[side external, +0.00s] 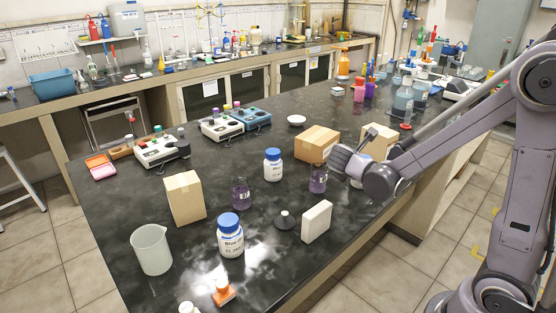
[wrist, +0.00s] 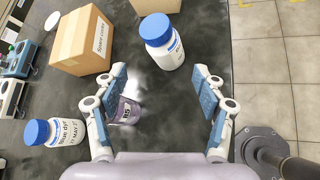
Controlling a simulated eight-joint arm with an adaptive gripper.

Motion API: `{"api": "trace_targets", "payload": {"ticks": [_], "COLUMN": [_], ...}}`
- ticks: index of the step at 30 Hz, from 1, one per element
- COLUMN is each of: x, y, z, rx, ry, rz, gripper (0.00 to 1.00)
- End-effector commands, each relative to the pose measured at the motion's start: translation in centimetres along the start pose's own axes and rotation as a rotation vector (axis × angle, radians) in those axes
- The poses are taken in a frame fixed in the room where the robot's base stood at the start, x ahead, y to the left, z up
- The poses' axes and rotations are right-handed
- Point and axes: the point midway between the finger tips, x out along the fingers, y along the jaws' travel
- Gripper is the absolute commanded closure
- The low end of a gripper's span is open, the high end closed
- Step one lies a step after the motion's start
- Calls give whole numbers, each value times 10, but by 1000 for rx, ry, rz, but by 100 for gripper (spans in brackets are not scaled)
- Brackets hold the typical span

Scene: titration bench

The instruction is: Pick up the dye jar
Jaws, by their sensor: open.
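White jars with blue caps stand on the black bench. In the side view one labelled "Blue d…" (side external: 230,240) is at the front, and another (side external: 272,168) is farther back. In the wrist view a jar marked "Blue dye" (wrist: 66,132) is at lower left, outside the left finger. A second white, blue-capped jar (wrist: 164,50) is at top centre, beyond the fingertips; its label is turned partly away. My gripper (wrist: 163,82) is open, with no jar held. It also shows in the side view (side external: 345,163), close to a purple-filled jar (side external: 318,180).
The purple-filled jar (wrist: 127,111) shows beside the left finger. A cardboard box (wrist: 82,40) stands at upper left. The bench edge and floor lie right in the wrist view.

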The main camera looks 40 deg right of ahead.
Motion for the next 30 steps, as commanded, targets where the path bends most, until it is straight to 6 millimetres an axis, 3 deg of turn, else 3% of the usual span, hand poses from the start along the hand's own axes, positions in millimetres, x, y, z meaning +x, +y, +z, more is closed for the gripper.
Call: {"api": "trace_targets", "payload": {"ticks": [3,9,20,30], "x": [16,26,54,95], "y": [4,4,4,8], "z": [5,11,18,28], "rx": [-172,-337,-361,-359], "ry": [-104,-200,-215,-213], "rz": [-22,-58,-67,-66], "gripper": [30,30,30,30]}}
